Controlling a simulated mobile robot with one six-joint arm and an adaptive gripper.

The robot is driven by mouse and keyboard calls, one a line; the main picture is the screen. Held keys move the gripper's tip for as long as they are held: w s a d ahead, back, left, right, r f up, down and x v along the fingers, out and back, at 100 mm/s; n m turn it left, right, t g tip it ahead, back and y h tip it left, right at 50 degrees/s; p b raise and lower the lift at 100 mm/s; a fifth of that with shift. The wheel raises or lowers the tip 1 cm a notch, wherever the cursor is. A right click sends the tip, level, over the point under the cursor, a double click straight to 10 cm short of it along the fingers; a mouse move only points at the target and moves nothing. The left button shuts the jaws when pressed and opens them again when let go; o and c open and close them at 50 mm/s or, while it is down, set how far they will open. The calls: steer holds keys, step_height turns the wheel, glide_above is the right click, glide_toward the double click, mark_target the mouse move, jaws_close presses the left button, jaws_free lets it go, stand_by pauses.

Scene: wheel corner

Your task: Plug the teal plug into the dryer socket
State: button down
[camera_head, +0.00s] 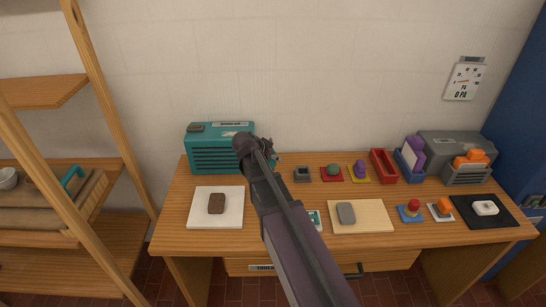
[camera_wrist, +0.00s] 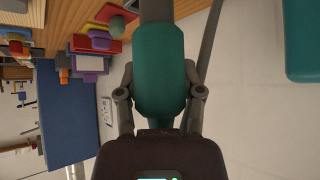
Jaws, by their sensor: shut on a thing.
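The teal plug (camera_wrist: 160,75) is a rounded teal body in the wrist view, with a grey end reaching the top edge. My gripper (camera_wrist: 160,93) is shut on it, one finger on each side. In the head view my arm ends (camera_head: 248,148) in front of the right side of a teal ribbed box (camera_head: 205,157). That view does not show the plug or the fingers clearly. The box's teal side also shows in the wrist view (camera_wrist: 303,40), apart from the plug. I cannot make out the dryer socket.
The wooden desk (camera_head: 175,220) carries a white board (camera_head: 230,219) with a brown block, a red tray (camera_head: 384,167), a grey machine (camera_head: 452,145), a black mat (camera_head: 473,219) and several small coloured pieces. A wooden shelf (camera_head: 60,170) stands left. The wall behind is bare near the box.

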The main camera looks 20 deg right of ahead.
steer(key=shift+s, duration=0.1)
steer(key=s+a+n, duration=0.1)
steer(key=s+a, duration=0.3)
steer(key=s, duration=0.2)
steer(key=s+a+n+t, duration=0.1)
steer(key=s+a, duration=0.3)
steer(key=s, duration=0.3)
steer(key=shift+y, duration=0.4)
steer(key=shift+w+a, duration=0.1)
